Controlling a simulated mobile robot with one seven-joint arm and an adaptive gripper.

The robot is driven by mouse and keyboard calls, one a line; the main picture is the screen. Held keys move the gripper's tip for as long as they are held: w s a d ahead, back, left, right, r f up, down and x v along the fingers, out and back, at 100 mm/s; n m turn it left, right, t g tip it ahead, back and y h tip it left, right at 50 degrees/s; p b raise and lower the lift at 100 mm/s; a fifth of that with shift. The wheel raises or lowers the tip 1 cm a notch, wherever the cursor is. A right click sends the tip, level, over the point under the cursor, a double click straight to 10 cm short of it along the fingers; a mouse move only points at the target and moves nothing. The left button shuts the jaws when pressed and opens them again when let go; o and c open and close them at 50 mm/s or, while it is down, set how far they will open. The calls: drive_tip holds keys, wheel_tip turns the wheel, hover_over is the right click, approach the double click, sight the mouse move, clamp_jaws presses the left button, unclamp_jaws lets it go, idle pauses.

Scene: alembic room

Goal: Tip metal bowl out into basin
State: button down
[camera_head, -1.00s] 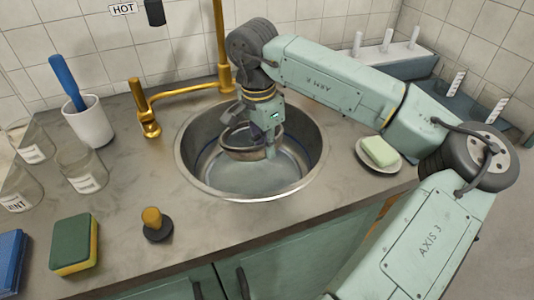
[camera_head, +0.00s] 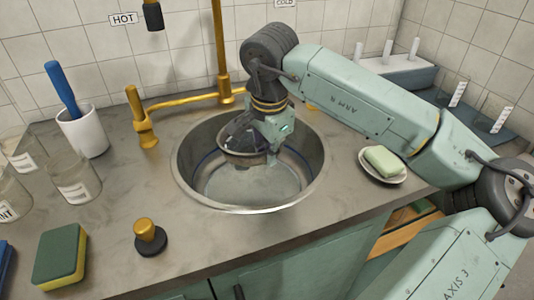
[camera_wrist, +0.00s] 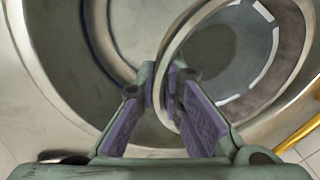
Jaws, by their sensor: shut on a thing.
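The metal bowl (camera_head: 247,159) is inside the round basin (camera_head: 308,160), below its rim level and partly hidden by my arm. My gripper (camera_head: 272,147) is shut on the bowl's edge. In the wrist view, the two purple-padded fingers (camera_wrist: 166,88) pinch the rim of the bowl (camera_wrist: 176,42), and the bowl extends up and right from them. The bowl looks tilted in the head view, but its exact angle and its contents are not clear. The basin floor (camera_head: 250,187) shows below it, with a dark blue line around the wall.
A gold faucet (camera_head: 180,101) stands behind the basin. A soap dish (camera_head: 396,178) with green soap (camera_head: 382,160) is to the right. A gold-topped stopper (camera_head: 146,232), a sponge (camera_head: 60,257), a white cup (camera_head: 86,133) and glass beakers (camera_head: 73,180) stand to the left.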

wheel_tip(320, 180, up, 6)
drive_tip(key=d+p, duration=0.2)
drive_tip(key=shift+s+d+f+p, duration=0.2)
drive_tip(key=shift+d+f+p, duration=0.05)
drive_tip(key=shift+p, duration=0.05)
drive_tip(key=d+h, duration=0.1)
drive_tip(key=d+h+b, duration=0.1)
drive_tip(key=d+h, duration=0.1)
drive_tip(key=shift+s+d+f, duration=0.15)
drive_tip(key=shift+d, duration=0.1)
idle(0.3)
drive_tip(key=shift+d+r+n+h, duration=0.15)
drive_tip(key=shift+r+h, duration=0.6)
drive_tip(key=shift+h, duration=0.2)
drive_tip(key=shift+d+r+n+h, duration=0.1)
drive_tip(key=shift+r+n+h, duration=0.05)
drive_tip(key=shift+r+h, duration=0.7)
